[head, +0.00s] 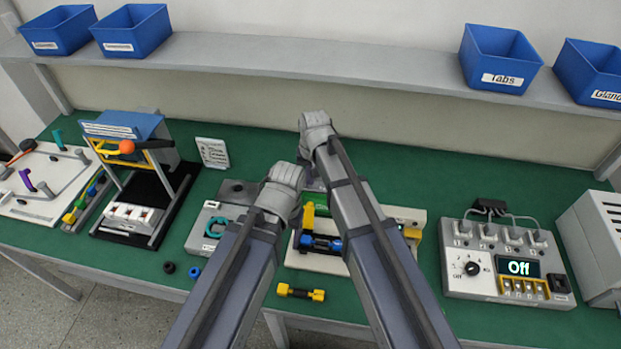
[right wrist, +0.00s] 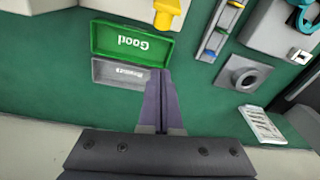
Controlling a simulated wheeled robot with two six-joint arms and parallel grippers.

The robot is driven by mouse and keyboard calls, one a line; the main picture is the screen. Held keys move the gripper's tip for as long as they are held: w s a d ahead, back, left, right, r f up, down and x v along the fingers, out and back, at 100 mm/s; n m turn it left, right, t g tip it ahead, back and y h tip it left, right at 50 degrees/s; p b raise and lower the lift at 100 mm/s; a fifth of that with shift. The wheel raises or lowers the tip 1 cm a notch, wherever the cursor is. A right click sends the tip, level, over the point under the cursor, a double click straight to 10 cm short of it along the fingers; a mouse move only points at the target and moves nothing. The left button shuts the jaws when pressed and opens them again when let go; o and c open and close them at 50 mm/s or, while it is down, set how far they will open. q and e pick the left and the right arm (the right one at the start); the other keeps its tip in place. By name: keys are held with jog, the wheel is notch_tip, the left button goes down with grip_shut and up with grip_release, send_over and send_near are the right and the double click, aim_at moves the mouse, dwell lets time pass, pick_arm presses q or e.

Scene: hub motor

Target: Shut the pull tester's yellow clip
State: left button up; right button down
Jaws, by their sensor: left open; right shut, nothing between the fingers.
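The pull tester seems to be the pale unit (head: 405,214) at mid-bench, partly hidden behind my right forearm. It has yellow parts at both ends, one upright yellow piece (head: 307,216) at left and another (head: 412,233) at right. A blue and black piece (head: 321,243) lies on it. A yellow piece (right wrist: 168,12), cut by the top edge of the right wrist view, may be the clip; its state is unclear. My right gripper (head: 315,125) is shut and empty, its fingers (right wrist: 162,78) over two small trays. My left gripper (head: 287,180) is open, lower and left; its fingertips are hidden.
The right wrist view shows a green "Good" tray (right wrist: 95,40) and a grey tray (right wrist: 98,72) by the fingers. A yellow and black piece (head: 300,292) lies near the bench's front edge. A control box (head: 458,283) reading "Off" stands right.

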aim_at(309, 215)
jog(key=s+f+b, duration=0.1)
jog(key=f, duration=0.1)
jog(key=s+f+b, duration=0.2)
jog(key=shift+s+a+f, duration=0.15)
jog(key=shift+f, duration=0.1)
